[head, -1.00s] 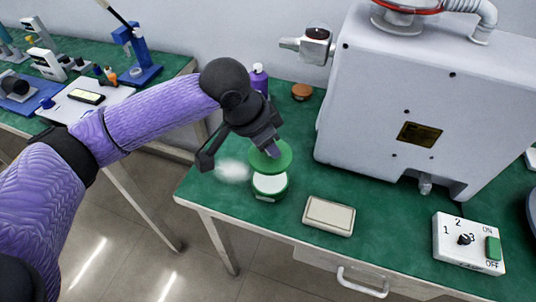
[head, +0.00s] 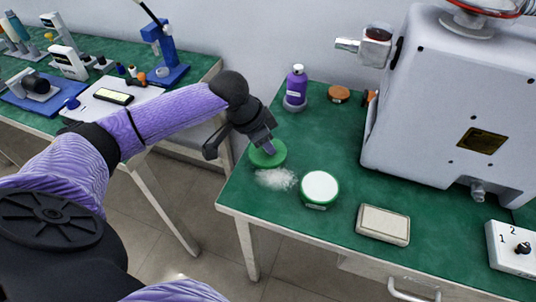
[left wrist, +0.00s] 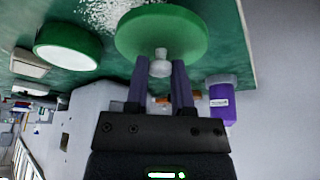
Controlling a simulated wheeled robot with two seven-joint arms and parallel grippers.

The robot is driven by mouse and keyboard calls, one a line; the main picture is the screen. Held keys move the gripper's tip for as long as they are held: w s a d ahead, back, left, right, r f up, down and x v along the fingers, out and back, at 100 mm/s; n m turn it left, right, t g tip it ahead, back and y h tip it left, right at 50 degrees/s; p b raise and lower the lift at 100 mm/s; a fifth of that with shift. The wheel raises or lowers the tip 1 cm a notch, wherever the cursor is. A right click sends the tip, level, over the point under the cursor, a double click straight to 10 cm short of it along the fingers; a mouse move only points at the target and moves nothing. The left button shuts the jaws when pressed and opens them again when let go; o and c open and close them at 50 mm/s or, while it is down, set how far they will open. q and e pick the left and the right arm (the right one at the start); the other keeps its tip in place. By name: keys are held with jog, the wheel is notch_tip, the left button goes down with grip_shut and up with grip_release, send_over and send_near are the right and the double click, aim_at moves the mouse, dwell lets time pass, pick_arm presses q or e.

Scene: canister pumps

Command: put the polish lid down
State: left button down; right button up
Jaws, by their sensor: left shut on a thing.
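The green polish lid (head: 267,158) is beside the open polish jar (head: 319,189), to its left and farther back, near the left edge of the green bench top. My left gripper (head: 268,143) is shut on the lid's pale knob, which shows between the fingers in the left wrist view (left wrist: 160,66). The lid is low over the bench; I cannot tell whether it touches. The jar is a green tub with white contents, also seen in the left wrist view (left wrist: 66,45). My right gripper is not in view.
A patch of white fluff (head: 276,179) lies just in front of the lid. A purple bottle (head: 295,88) and a brown round piece (head: 339,94) stand behind. A beige block (head: 383,225) lies right of the jar, and a large grey machine (head: 450,110) fills the back right.

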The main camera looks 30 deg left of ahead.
pick_arm(q)
notch_tip(320, 180, down, 3)
jog(key=shift+r+b, duration=0.1)
jog(key=shift+b, duration=0.35)
jog(key=shift+f, duration=0.25)
jog(key=shift+r, duration=0.2)
jog(key=shift+c, duration=2.4)
grip_release()
jog(key=shift+f, duration=0.1)
jog(key=p+v, duration=0.5)
jog(key=v, duration=0.7)
jog(key=shift+p, duration=0.4)
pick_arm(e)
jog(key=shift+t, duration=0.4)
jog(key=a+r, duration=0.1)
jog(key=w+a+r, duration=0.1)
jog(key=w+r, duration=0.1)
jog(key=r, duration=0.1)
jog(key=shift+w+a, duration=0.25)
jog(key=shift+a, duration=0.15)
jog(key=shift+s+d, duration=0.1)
